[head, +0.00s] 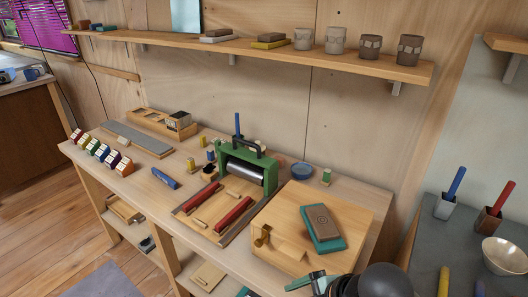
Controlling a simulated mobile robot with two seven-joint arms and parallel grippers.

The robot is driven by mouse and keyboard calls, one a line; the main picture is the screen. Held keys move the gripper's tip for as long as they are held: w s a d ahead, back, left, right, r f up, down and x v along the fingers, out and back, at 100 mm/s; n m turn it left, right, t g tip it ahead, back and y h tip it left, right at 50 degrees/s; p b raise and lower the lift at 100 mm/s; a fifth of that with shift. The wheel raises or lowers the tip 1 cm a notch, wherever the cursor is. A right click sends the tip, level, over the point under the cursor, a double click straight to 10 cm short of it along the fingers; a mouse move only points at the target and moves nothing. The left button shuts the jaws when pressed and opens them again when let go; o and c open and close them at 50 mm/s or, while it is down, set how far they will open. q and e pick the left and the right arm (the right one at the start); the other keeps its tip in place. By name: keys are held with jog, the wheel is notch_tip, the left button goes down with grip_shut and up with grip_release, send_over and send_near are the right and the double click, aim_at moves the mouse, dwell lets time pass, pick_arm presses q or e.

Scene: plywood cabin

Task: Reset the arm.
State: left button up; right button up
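A dark rounded part of my arm (385,282) shows at the bottom edge, right of centre, in front of the bench's near right corner. Beside it on the left is a small grey and green end piece (312,281), seemingly my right gripper. It is cut by the frame edge and too small to tell whether its fingers are apart or together. My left arm and gripper are not in view.
The wooden bench (140,187) holds a green roller press (247,165), a wooden box (285,212) with a brown and teal block (322,225), and several small items. A wall shelf (270,52) carries cups. A grey side table (450,250) stands at right.

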jog(key=s+d+f+m+h, duration=0.2)
jog(key=s+d+f+m, duration=0.4)
jog(key=m, duration=0.4)
jog(key=s+d+f+m+h, duration=0.3)
jog(key=s+d+f+m, duration=0.25)
jog(key=d+m, duration=0.35)
jog(key=w+a+f+t+y, duration=0.1)
jog(key=w+a+f+t, duration=0.1)
jog(key=f, duration=0.3)
jog(key=w+a+f+t+y, duration=0.1)
jog(key=a+f+t, duration=0.1)
jog(key=f, duration=0.3)
jog(key=shift+w+a+t, duration=0.3)
jog(key=shift+w+t, duration=0.05)
jog(key=shift+t, duration=0.35)
